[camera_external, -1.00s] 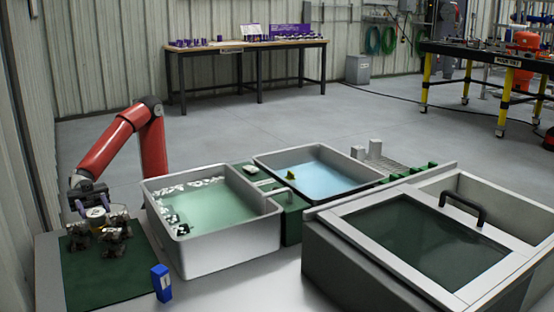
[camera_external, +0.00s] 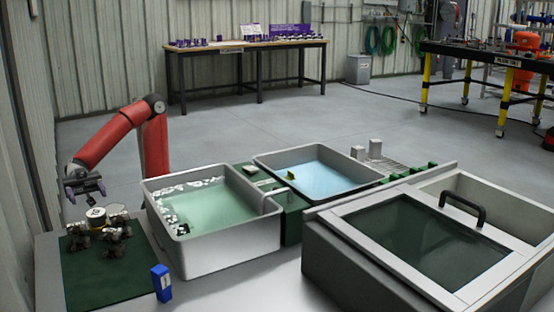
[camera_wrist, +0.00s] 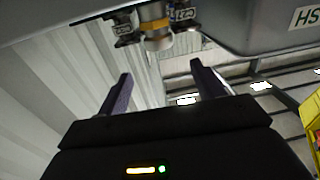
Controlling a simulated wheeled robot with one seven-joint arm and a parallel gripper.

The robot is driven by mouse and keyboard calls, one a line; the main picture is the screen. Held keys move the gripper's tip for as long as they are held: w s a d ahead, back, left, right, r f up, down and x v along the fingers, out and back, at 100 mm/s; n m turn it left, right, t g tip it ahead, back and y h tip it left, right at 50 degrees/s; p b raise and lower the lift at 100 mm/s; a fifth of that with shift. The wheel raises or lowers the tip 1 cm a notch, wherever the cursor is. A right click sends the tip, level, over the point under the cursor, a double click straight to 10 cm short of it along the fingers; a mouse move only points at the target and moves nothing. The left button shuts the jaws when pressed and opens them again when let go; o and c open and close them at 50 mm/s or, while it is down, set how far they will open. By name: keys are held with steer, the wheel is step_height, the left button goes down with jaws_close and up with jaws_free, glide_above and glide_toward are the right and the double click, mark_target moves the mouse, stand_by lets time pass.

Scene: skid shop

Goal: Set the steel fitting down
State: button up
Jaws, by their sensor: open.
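Steel fittings stand in a close group on the dark green mat (camera_external: 110,282) at the left of the bench in the external view. One fitting with a pale round top (camera_external: 96,217) stands among darker valve-like fittings (camera_external: 115,242). My gripper (camera_external: 87,196) is open and empty, just above the group and apart from it. In the wrist view, a metal fitting with a yellow band (camera_wrist: 155,26) shows at the top edge, beyond the spread fingers (camera_wrist: 160,70). I cannot tell which single piece is the task's fitting.
A grey tub of greenish liquid (camera_external: 228,248) stands right of the mat, with a blue-liquid tub (camera_external: 340,185) behind it. A blue box (camera_external: 161,283) stands at the mat's right edge. A lidded grey tank (camera_external: 340,255) fills the front right.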

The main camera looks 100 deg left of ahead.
steer(key=shift+o, duration=0.6)
steer(key=shift+v, duration=1.4)
